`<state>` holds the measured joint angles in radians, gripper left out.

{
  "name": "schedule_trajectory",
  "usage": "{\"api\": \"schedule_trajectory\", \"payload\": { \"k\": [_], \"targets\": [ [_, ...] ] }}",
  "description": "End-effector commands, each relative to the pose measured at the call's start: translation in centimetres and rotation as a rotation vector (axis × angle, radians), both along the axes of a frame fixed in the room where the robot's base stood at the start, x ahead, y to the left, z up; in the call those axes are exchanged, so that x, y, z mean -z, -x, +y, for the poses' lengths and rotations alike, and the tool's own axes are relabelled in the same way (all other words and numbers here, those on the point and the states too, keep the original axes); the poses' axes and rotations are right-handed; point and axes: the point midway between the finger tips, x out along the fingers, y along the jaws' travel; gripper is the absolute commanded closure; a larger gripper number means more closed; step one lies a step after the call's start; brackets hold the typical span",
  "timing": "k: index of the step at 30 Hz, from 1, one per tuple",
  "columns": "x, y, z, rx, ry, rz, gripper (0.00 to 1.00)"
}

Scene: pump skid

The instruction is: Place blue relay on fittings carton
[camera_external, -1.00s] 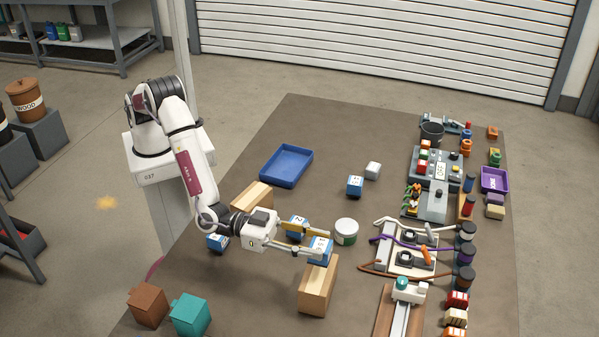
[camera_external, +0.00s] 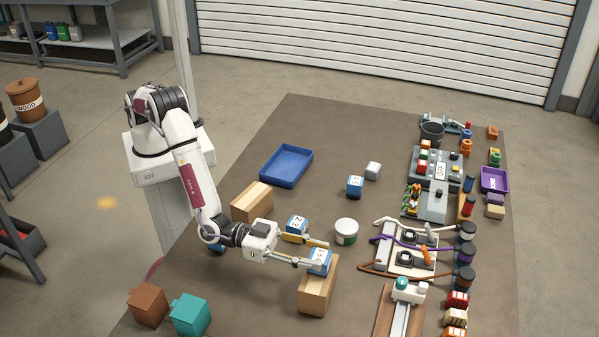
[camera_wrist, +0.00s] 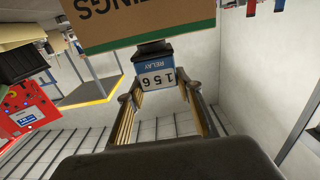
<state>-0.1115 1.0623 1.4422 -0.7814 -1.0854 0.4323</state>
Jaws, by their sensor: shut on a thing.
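The blue relay (camera_external: 319,261) has a white label and is held between the fingertips of my gripper (camera_external: 316,255). It is at the top of an upright tan carton (camera_external: 316,290). In the wrist view the relay (camera_wrist: 156,76) shows upside down between the fingers of my gripper (camera_wrist: 160,88), its dark base against the edge of the carton (camera_wrist: 140,20). The carton bears upside-down lettering ending in "INGS" and a green stripe. I cannot tell whether the relay's base fully touches the carton top.
A similar blue block (camera_external: 297,225) stands just behind the fingers, and another (camera_external: 355,186) farther back. A tan box (camera_external: 252,201), a white-and-green tin (camera_external: 346,231) and a blue tray (camera_external: 286,166) stand nearby. Brown (camera_external: 148,305) and teal (camera_external: 190,314) boxes are at front left.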

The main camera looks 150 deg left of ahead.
Motion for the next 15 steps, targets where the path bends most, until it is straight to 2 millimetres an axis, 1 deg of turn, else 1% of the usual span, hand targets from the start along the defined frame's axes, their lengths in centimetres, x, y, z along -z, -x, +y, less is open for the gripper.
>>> {"api": "schedule_trajectory", "payload": {
  "k": [1, 2, 3, 15],
  "targets": [
    [0.07, -0.01, 0.00, 0.000, -0.001, -0.001, 0.94],
    [0.09, 0.00, 0.00, 0.000, 0.000, 0.000, 0.57],
    [0.08, 0.00, 0.00, 0.000, 0.000, 0.000, 0.48],
    [-0.03, 0.00, 0.00, 0.000, 0.000, 0.000, 0.48]
  ]
}}
